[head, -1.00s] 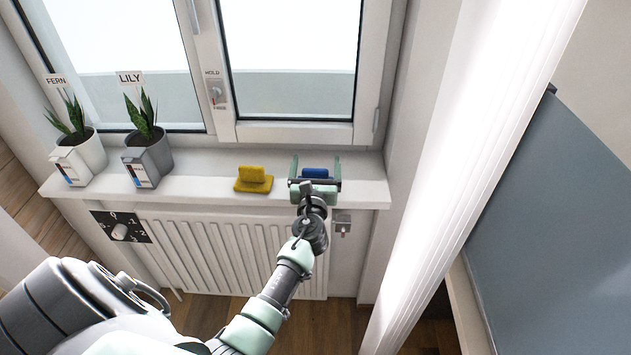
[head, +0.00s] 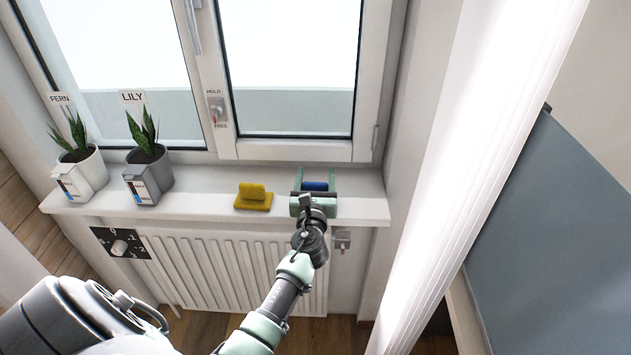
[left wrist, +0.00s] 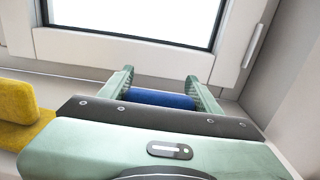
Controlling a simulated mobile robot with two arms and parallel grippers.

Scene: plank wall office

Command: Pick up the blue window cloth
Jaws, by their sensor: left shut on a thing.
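The blue window cloth (head: 315,186) is a small rolled or folded blue piece at the right part of the white window sill. My left gripper (head: 315,184) reaches over the sill from the front, with one green finger on each side of the cloth. It is shut on the cloth. In the left wrist view the blue cloth (left wrist: 161,98) spans between the two fingers (left wrist: 160,92). The palm hides its near lower part, so I cannot tell whether it touches the sill. My right gripper is in neither view.
A yellow cloth (head: 253,197) lies on the sill (head: 210,187) left of my gripper. Potted plants labelled FERN (head: 80,174) and LILY (head: 148,177) stand further left. The window (head: 290,70) is behind, a radiator (head: 230,265) below. A white post (head: 470,170) rises at right.

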